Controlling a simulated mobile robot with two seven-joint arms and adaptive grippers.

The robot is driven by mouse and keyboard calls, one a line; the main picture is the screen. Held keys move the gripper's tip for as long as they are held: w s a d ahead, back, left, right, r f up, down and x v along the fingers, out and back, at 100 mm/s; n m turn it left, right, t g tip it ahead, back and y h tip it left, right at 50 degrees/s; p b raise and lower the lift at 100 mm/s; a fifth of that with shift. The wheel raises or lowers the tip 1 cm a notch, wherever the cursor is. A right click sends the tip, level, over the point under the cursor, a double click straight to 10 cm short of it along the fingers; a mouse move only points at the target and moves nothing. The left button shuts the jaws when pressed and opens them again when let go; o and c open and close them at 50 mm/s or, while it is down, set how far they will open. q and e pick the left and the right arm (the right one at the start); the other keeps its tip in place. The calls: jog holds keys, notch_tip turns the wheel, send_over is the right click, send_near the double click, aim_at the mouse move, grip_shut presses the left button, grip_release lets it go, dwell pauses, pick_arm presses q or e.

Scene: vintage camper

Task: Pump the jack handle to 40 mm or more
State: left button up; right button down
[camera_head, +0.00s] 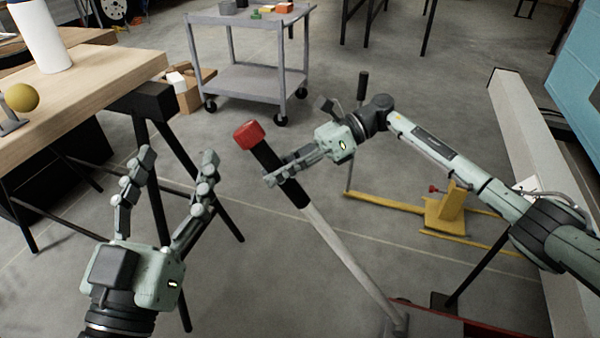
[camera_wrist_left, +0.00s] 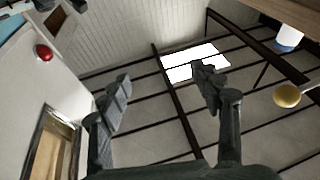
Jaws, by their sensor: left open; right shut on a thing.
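The jack handle (camera_head: 330,240) is a grey bar with a black grip and a red end cap (camera_head: 248,135). It leans up and to the left from the red jack base (camera_head: 440,318) at the bottom right, which is cut off by the frame edge. My right gripper (camera_head: 282,178) is shut on the black grip below the red cap. My left gripper (camera_head: 178,165) is open and empty, its fingers pointing up, to the left of the handle and apart from it. Its open fingers also show in the left wrist view (camera_wrist_left: 165,85).
A wooden workbench (camera_head: 90,75) with a yellow ball (camera_head: 21,97) and a white roll (camera_head: 40,35) stands at the left. A grey cart (camera_head: 250,80) stands at the back. A yellow stand (camera_head: 445,212) is on the floor behind my right arm. Floor between cart and handle is clear.

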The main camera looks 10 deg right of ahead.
pick_arm(q)
jog(key=shift+s+a+r+t+h+b, duration=0.2)
jog(key=shift+s+r+t+b, duration=0.15)
jog(key=shift+r+t, duration=0.4)
jog(key=shift+s+a+r+t+h+b, duration=0.15)
jog(key=shift+s+a+r+t+b, duration=0.2)
jog(key=shift+r+t, duration=0.35)
jog(key=shift+s+a+r+t+h+b, duration=0.15)
jog(key=shift+s+r+t, duration=0.35)
jog(key=shift+r, duration=0.4)
pick_arm(e)
jog(key=shift+m+h, duration=0.3)
jog(key=shift+h, duration=0.1)
jog(key=shift+w+a+f, duration=0.45)
jog(key=shift+a+f, duration=0.3)
jog(key=shift+a, duration=0.05)
jog(key=shift+w+a+f, duration=0.45)
jog(key=shift+a+f, duration=0.3)
pick_arm(q)
jog(key=shift+w, duration=0.1)
